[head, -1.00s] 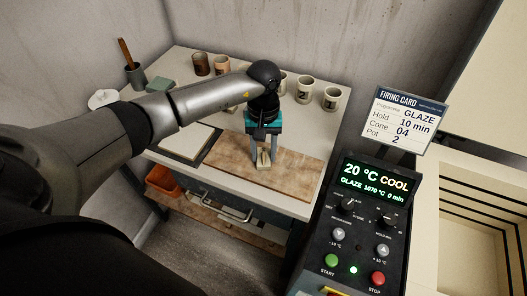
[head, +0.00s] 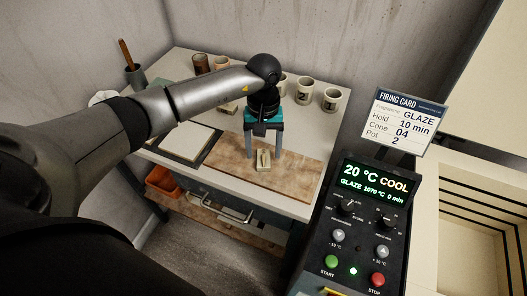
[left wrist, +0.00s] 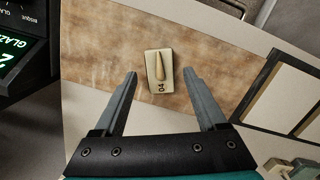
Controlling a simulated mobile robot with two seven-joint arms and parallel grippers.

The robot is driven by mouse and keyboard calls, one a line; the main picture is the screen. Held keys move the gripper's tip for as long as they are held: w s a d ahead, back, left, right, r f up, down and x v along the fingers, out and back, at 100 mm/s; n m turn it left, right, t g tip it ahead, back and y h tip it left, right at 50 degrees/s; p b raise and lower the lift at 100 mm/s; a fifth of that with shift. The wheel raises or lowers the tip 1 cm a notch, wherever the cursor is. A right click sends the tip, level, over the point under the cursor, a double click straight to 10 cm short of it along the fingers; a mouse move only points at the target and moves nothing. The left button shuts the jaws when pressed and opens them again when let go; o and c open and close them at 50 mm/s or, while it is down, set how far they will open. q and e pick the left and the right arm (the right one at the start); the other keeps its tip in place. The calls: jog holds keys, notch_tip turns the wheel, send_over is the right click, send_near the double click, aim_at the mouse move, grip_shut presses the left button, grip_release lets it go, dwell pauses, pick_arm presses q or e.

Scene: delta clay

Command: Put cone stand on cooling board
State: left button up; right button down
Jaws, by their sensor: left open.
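The cone stand (head: 263,160) is a small cream block with a cone on it, resting on the brown wooden cooling board (head: 222,160). In the left wrist view the cone stand (left wrist: 159,72) shows a tan cone and the mark 04, with the mottled cooling board (left wrist: 100,45) around it. My left gripper (head: 264,157) is open and empty above the stand. In the left wrist view its fingertips (left wrist: 160,73) are apart on either side of the stand, not touching it. My right gripper is not in view.
Several cups (head: 305,91) stand along the table's back. A dark-edged board with a pale sheet (head: 187,140) lies left of the cooling board. The kiln control panel (head: 352,225) stands at the right, beside the open kiln. An orange bin (head: 162,180) is below the table.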

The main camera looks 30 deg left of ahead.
aim_at(263, 153)
pick_arm(q)
notch_tip(263, 153, up, 10)
jog(key=w, duration=0.1)
jog(key=shift+a+r+p, duration=0.2)
jog(key=shift+a+p, duration=0.1)
